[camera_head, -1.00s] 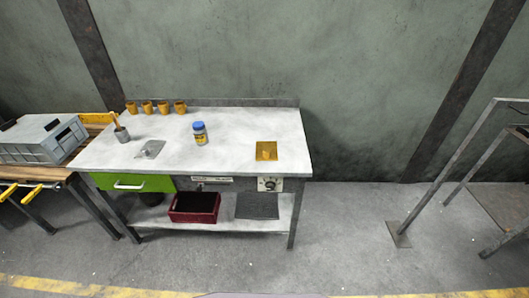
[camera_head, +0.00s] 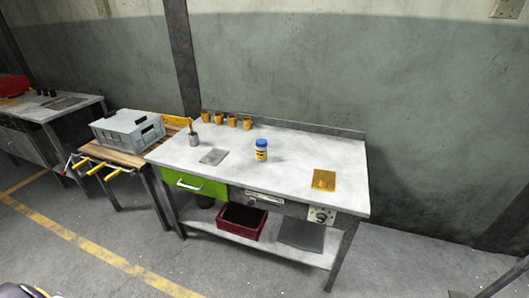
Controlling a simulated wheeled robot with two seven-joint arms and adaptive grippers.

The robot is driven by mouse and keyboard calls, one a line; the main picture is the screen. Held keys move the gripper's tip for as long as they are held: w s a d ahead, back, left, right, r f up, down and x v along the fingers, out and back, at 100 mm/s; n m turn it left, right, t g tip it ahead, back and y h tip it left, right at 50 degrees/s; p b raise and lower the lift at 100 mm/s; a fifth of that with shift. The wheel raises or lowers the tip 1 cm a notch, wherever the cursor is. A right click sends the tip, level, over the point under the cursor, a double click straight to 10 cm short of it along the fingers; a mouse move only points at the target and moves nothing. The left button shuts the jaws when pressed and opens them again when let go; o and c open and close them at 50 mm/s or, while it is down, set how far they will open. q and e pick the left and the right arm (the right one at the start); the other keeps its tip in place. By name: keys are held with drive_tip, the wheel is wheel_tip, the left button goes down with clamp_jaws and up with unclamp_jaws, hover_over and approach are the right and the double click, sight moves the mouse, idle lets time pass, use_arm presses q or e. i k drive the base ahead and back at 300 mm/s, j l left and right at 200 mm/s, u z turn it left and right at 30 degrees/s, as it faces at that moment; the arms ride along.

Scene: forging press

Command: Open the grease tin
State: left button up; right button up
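A small blue jar with a blue lid and a yellow-and-white label (camera_head: 261,150) stands upright near the middle of the pale workbench top (camera_head: 290,175). It may be the grease tin, but its label is too small to read. The lid looks to be on it. A grey pot with a brush handle (camera_head: 194,138) stands at the left of the bench top. Neither of my grippers shows in the view.
Several orange cups (camera_head: 232,121) line the back edge. A grey plate (camera_head: 214,156) and a yellow plate (camera_head: 324,180) lie flat on top. A green drawer (camera_head: 195,186) is below, with a red bin (camera_head: 242,221) on the shelf. A grey crate (camera_head: 128,133) stands left. Floor in front is clear.

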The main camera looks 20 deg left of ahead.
sight(261, 153)
drive_tip(key=i+j+z, duration=0.2)
drive_tip(key=j, duration=0.7)
drive_tip(key=i+j+z, duration=0.2)
drive_tip(key=j, duration=0.7)
drive_tip(key=j+z, duration=0.2)
drive_tip(key=j, duration=0.7)
